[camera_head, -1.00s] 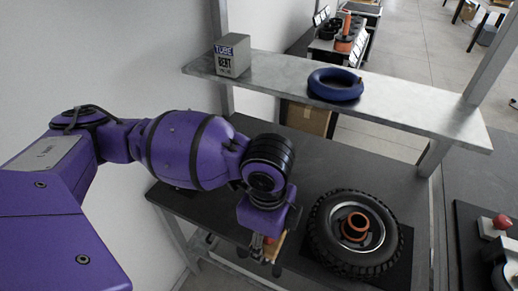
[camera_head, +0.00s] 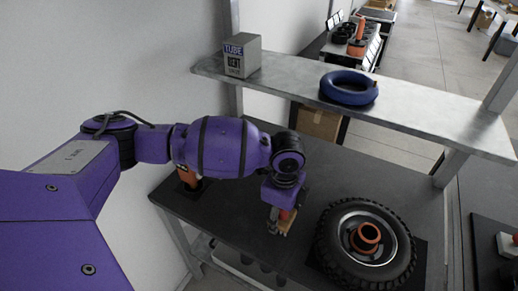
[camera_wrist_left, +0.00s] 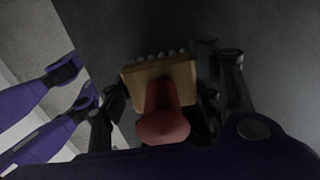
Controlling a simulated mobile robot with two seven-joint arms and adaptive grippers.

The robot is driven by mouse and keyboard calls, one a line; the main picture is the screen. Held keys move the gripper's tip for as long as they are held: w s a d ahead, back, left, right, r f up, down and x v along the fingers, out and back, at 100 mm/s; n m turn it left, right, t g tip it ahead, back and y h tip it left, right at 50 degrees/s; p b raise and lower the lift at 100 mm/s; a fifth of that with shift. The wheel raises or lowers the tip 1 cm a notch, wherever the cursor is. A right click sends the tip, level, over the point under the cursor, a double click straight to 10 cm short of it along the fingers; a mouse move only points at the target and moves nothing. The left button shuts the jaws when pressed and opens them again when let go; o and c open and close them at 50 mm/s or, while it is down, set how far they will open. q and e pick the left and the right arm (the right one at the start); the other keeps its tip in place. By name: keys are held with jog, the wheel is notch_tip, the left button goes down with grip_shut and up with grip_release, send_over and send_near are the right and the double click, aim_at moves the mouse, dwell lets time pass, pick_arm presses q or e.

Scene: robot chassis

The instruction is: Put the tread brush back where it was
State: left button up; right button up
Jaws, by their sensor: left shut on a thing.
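The tread brush (camera_wrist_left: 158,72) has a tan wooden block, a row of pale bristle tufts along its far edge and a red knob handle. In the left wrist view it sits between the fingers of my left gripper (camera_wrist_left: 165,100), which is shut on it. In the head view my left gripper (camera_head: 278,216) points down over the dark bench, and a bit of the brush (camera_head: 287,226) shows at its fingers, left of the wheel. I cannot tell whether the brush touches the bench. My right gripper is not in view.
A wheel with a knobbly tyre (camera_head: 333,240) lies on a black mat on the bench (camera_head: 340,168). A raised shelf (camera_head: 300,80) behind bears a blue tube (camera_head: 349,97) and a grey box (camera_head: 240,64). An orange-and-black thing (camera_head: 188,177) stands at the bench's left, partly behind my arm.

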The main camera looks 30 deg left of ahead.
pick_arm(q)
notch_tip(320, 180, down, 2)
jog(key=shift+f, duration=0.2)
jog(key=shift+f, duration=0.1)
jog(key=o, duration=1.2)
jog(key=shift+c, duration=0.2)
jog(key=shift+o, duration=0.3)
